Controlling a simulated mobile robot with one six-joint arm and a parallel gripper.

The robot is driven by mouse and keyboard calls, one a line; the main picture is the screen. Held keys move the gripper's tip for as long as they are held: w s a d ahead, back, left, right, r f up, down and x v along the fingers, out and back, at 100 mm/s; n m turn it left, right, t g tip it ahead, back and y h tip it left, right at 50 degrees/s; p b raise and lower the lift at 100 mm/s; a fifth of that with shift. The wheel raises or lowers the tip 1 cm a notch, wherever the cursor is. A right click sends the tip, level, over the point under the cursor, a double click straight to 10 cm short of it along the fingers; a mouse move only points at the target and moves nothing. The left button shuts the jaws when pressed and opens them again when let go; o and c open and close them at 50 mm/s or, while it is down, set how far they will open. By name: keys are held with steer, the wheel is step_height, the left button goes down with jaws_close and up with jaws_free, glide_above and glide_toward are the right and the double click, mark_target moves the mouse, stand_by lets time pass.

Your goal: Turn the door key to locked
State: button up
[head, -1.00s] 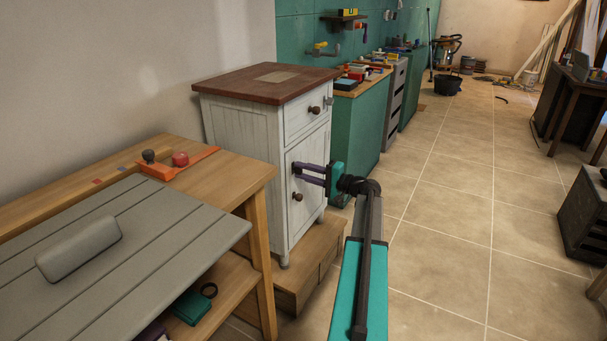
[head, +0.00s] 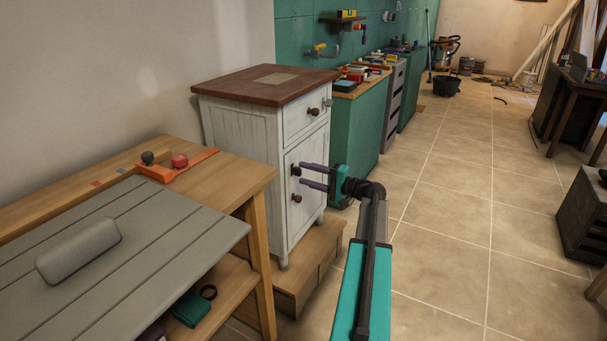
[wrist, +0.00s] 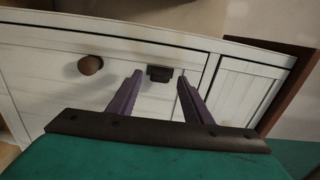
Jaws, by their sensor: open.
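The door key (head: 296,170), a small dark piece, sits on the white cabinet's door (head: 310,180) above the round brown knob (head: 297,197). In the wrist view the key (wrist: 160,74) shows as a dark block between and beyond the fingertips, with the knob (wrist: 90,65) to its left. My gripper (head: 303,173) is open, its two purple fingers pointing at the door around the key's height. In the wrist view the open gripper (wrist: 160,78) holds nothing. The key's exact turn angle is too small to tell.
The cabinet has a drawer with a knob (head: 314,111) above the door and stands on a wooden platform (head: 315,262). A workbench (head: 255,180) with a grey slatted board (head: 140,235) is at the left.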

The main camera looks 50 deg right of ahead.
steer(key=p+v, duration=0.1)
steer(key=v, duration=1)
steer(key=shift+s, duration=0.4)
steer(key=shift+d, duration=0.1)
